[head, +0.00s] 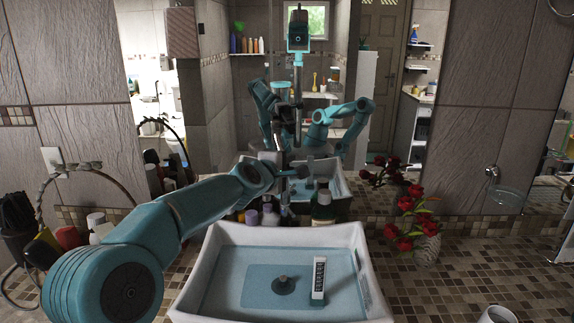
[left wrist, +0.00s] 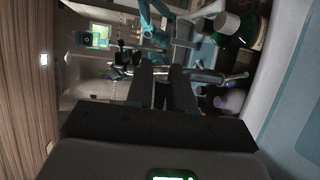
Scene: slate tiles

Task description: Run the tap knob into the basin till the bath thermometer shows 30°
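The white basin (head: 205,268) stands at bottom centre with pale blue water and a dark round drain piece (head: 284,285) in it. The bath thermometer (head: 319,279), a white strip with dark marks, is in the basin right of the drain; its reading is too small to tell. My left gripper (head: 297,172) is at the metal tap behind the basin. In the left wrist view its two dark fingers (left wrist: 164,68) stand apart, with the shiny tap (left wrist: 210,75) just beyond the tips. The knob is not clearly seen, and contact cannot be told. My right gripper is not directly visible.
Behind the basin, bottles (head: 322,206) stand on the ledge before a large mirror reflecting the room and my body. A vase of red flowers (head: 427,243) stands right of the basin. Several bottles (head: 98,226) are at left. A white cup (head: 497,315) is at bottom right.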

